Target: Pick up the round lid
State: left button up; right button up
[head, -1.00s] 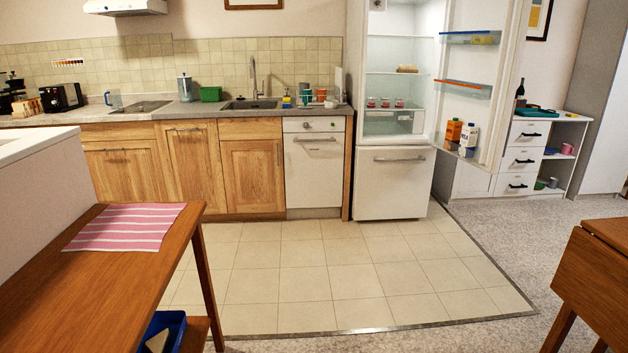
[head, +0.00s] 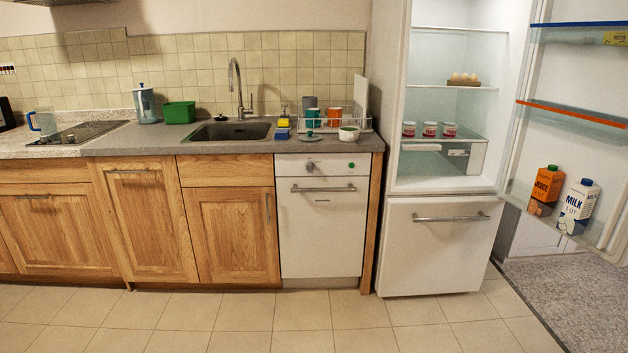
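A small, flat, round dark green thing (head: 309,137), which looks like the round lid with a knob, lies on the grey counter (head: 232,145) near its front edge. It is to the right of the sink and in front of the dish rack. A small white bowl (head: 349,134) stands to its right, close to the rack. Neither of my grippers is in view, so nothing shows of what they hold.
The dish rack (head: 333,123) holds orange and teal cups. A yellow and blue sponge (head: 283,128) lies by the sink (head: 232,131). The fridge (head: 440,150) stands open on the right, its door reaching into the room. The tiled floor before the counter is clear.

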aim_at(309, 137)
jog(key=u, duration=0.25)
jog(key=i, duration=2.65)
jog(key=u, duration=0.25)
